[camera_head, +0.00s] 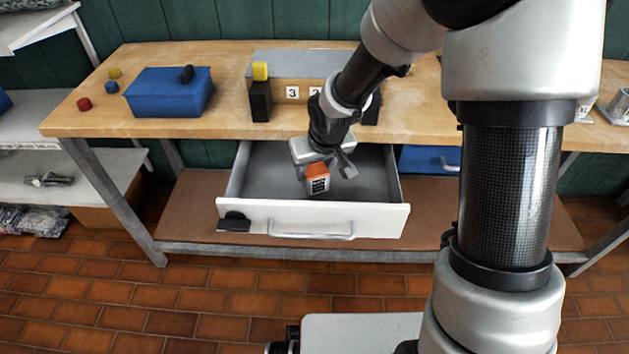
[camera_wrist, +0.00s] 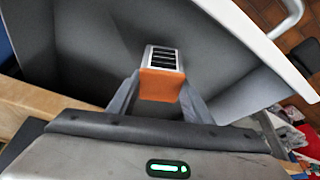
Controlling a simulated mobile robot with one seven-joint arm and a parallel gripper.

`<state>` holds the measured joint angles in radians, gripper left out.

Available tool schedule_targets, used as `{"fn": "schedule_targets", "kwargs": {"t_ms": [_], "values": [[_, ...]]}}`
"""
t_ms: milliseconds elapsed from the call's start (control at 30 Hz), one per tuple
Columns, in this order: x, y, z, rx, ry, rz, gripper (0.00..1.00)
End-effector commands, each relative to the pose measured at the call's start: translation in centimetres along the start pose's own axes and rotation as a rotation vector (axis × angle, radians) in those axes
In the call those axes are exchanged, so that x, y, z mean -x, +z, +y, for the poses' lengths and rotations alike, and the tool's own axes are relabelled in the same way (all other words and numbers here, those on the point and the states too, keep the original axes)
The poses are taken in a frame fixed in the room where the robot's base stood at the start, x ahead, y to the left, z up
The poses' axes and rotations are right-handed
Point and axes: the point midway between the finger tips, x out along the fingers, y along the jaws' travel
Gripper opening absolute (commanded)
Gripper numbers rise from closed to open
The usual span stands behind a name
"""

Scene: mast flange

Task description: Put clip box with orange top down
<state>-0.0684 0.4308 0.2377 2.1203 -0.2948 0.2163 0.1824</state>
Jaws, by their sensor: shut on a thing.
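The clip box with the orange top (camera_head: 317,181) is between the fingers of my gripper (camera_head: 330,172), over the inside of the open drawer (camera_head: 258,209). In the wrist view the orange part of the clip box (camera_wrist: 160,86) sits between both fingertips of my gripper (camera_wrist: 160,97), and its dark slotted face points away. My gripper is shut on it. The grey drawer floor (camera_wrist: 100,55) shows around it. I cannot tell whether the box touches the drawer floor.
The wooden workbench (camera_head: 220,130) above the drawer carries a blue box (camera_head: 168,95), a black block with a yellow top (camera_head: 260,95), and small red and yellow pieces. The drawer has a front handle (camera_head: 311,235) and a black piece (camera_head: 234,221) on its front left. The drawer's left interior is bare.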

Motion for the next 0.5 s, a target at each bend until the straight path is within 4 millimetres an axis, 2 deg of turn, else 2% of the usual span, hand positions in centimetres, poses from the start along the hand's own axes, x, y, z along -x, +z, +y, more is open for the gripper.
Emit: {"fn": "schedule_targets", "kwargs": {"t_ms": [200, 500], "values": [[-3.0, 1.3, 0.0, 0.001, 0.0, -0.003, 0.19], [-3.2, 1.3, 0.0, 0.0, 0.0, 0.0, 0.19]]}}
